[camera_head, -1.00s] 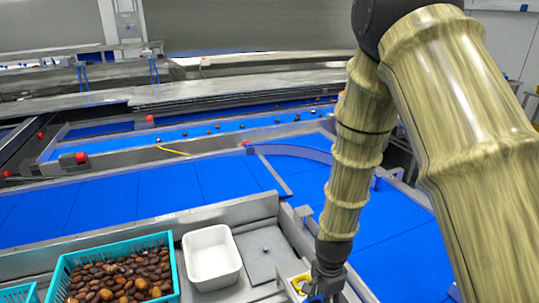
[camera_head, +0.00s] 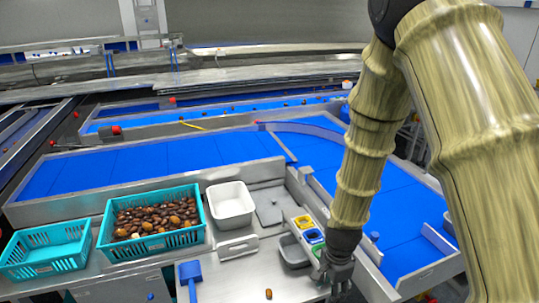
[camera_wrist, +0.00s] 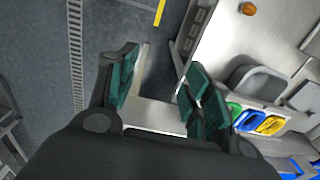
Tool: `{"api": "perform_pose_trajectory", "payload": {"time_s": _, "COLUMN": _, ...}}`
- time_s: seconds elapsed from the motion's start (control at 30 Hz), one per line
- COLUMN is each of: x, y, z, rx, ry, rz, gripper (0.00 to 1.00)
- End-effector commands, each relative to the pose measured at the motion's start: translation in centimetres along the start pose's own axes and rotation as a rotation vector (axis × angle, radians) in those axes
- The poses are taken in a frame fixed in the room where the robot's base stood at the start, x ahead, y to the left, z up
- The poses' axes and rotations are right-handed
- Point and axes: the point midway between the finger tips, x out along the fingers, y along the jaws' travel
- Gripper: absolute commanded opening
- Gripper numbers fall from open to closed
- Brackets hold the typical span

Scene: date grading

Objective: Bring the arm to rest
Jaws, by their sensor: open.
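My gripper (camera_head: 336,276) hangs at the lower right in the head view, over the right end of the steel bench (camera_head: 240,282). In the wrist view my gripper (camera_wrist: 158,90) has its two green-padded fingers apart, with nothing between them. Past the fingers show the bench's edge and the grey floor (camera_wrist: 140,22). My arm reaches down from the top right in the head view and hides part of the bench and belt behind it.
A teal crate of dates (camera_head: 205,240), an empty-looking teal crate (camera_head: 22,268) and a white tub (camera_head: 249,222) stand on the bench. Blue belts (camera_head: 150,158) lie behind.

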Motion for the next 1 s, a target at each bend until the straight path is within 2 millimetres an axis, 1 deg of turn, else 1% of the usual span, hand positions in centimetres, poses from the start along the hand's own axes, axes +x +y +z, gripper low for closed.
{"api": "perform_pose_trajectory", "payload": {"time_s": 0.03, "x": 1.0, "y": 0.5, "z": 0.0, "rx": -0.015, "ry": -0.002, "rz": 0.006, "gripper": 0.50}}
{"api": "perform_pose_trajectory", "payload": {"time_s": 0.2, "x": 3.1, "y": 1.6, "z": -0.1, "rx": -0.077, "ry": 0.001, "rz": 0.005, "gripper": 0.50}}
{"api": "perform_pose_trajectory", "payload": {"time_s": 0.37, "x": 5.5, "y": 3.3, "z": 0.0, "rx": -0.151, "ry": 0.003, "rz": 0.007, "gripper": 0.50}}
{"api": "perform_pose_trajectory", "payload": {"time_s": 0.47, "x": 7.2, "y": 4.5, "z": 0.1, "rx": -0.207, "ry": 0.004, "rz": 0.006, "gripper": 0.50}}
{"api": "perform_pose_trajectory", "payload": {"time_s": 0.57, "x": 9.7, "y": 6.0, "z": 0.1, "rx": -0.279, "ry": 0.003, "rz": 0.011, "gripper": 0.50}}
{"api": "perform_pose_trajectory", "payload": {"time_s": 0.67, "x": 12.6, "y": 8.0, "z": 0.3, "rx": -0.373, "ry": 0.002, "rz": 0.014, "gripper": 0.50}}
{"api": "perform_pose_trajectory", "payload": {"time_s": 0.7, "x": 13.9, "y": 9.1, "z": 0.5, "rx": -0.418, "ry": 0.001, "rz": 0.015, "gripper": 0.50}}
{"api": "perform_pose_trajectory", "payload": {"time_s": 0.77, "x": 15.8, "y": 10.7, "z": 0.7, "rx": -0.490, "ry": 0.001, "rz": 0.015, "gripper": 0.50}}
{"api": "perform_pose_trajectory", "payload": {"time_s": 0.8, "x": 17.0, "y": 11.8, "z": 0.8, "rx": -0.538, "ry": 0.000, "rz": 0.015, "gripper": 0.50}}
{"api": "perform_pose_trajectory", "payload": {"time_s": 0.87, "x": 18.7, "y": 13.6, "z": 1.1, "rx": -0.608, "ry": -0.001, "rz": 0.014, "gripper": 0.50}}
{"api": "perform_pose_trajectory", "payload": {"time_s": 1.0, "x": 22.3, "y": 17.6, "z": 1.8, "rx": -0.771, "ry": -0.004, "rz": 0.012, "gripper": 0.50}}
